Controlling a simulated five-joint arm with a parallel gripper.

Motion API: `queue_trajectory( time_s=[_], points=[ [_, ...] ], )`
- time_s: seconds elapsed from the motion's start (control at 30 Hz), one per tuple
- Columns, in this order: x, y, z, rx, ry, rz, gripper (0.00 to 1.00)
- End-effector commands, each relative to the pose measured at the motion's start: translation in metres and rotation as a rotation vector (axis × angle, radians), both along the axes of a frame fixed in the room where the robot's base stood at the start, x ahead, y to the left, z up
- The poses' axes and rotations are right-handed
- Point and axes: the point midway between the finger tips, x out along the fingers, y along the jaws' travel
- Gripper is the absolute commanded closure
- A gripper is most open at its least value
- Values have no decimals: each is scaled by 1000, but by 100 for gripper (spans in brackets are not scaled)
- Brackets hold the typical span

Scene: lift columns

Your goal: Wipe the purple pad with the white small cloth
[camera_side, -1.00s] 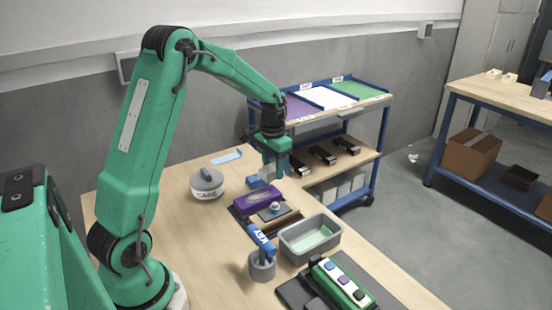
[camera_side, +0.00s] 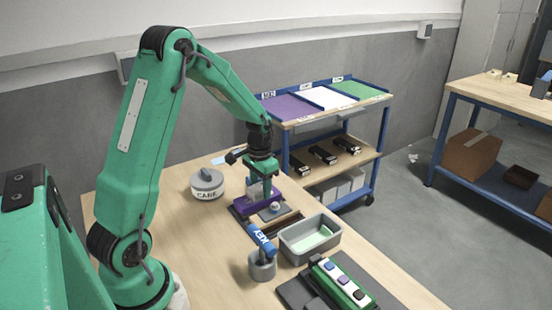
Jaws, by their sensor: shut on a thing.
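The purple pad (camera_side: 250,211) is on the wooden table, on a dark base near the middle of the view. My gripper (camera_side: 261,195) points down directly over the pad and hides part of its top. It is shut on the white small cloth, of which only a pale bit (camera_side: 254,201) shows between the fingers and the pad. The gripper is low, at the pad's top; whether the cloth touches the pad is hard to tell.
A grey bin (camera_side: 311,240), a grey holder with a blue-handled tool (camera_side: 262,266) and a green block with buttons (camera_side: 340,284) are in front. A trolley (camera_side: 300,125) with coloured panels stands behind.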

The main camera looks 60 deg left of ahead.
Motion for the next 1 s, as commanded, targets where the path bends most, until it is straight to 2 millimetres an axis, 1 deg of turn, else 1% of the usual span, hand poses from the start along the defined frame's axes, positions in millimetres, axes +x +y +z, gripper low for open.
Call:
queue_trajectory(
  time_s=[0.1, 0.63, 0.7, 1.0],
  points=[
    [-12, 0, 0, -1, 2, 1, 76],
    [-60, 0, 0, -1, 2, 1, 76],
    [-49, 0, -1, -1, 2, -2, 76],
    [-22, 0, -1, -1, 2, -2, 76]
  ],
)
